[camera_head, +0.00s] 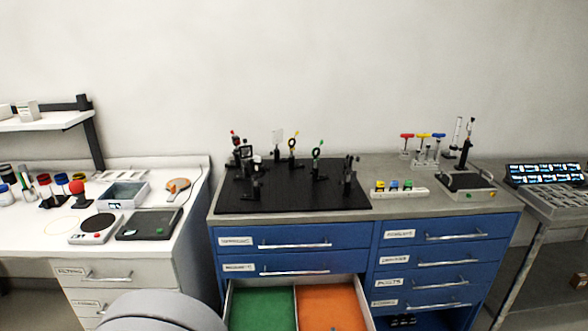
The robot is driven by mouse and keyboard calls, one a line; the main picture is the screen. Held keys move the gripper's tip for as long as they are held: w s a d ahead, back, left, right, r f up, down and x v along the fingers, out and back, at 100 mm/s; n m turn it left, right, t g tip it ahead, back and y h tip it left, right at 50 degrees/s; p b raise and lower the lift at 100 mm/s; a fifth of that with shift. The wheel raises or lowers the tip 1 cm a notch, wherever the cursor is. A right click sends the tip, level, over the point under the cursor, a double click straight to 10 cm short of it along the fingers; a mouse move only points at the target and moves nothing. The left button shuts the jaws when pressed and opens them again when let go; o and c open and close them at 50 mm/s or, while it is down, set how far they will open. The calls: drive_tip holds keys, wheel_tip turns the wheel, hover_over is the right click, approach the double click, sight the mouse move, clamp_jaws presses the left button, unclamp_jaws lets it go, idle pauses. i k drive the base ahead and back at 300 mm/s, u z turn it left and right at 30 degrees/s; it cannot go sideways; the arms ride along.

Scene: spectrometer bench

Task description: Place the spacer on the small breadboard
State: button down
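A large black board (292,199) on the blue cabinet holds several small optic mounts. At the right of the same top is a smaller grey base with a dark top (466,183), with a post standing on it; it may be the small breadboard, but I cannot tell for sure. I cannot pick out the spacer. My gripper is not in view; only a rounded grey part of my own body shows at the bottom left.
A white bench (60,217) is left, a display (545,173) right.

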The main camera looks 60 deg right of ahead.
sight(470, 185)
drive_tip(key=u, duration=1.8)
drive_tip(key=k, duration=2.65)
drive_tip(key=z, duration=1.8)
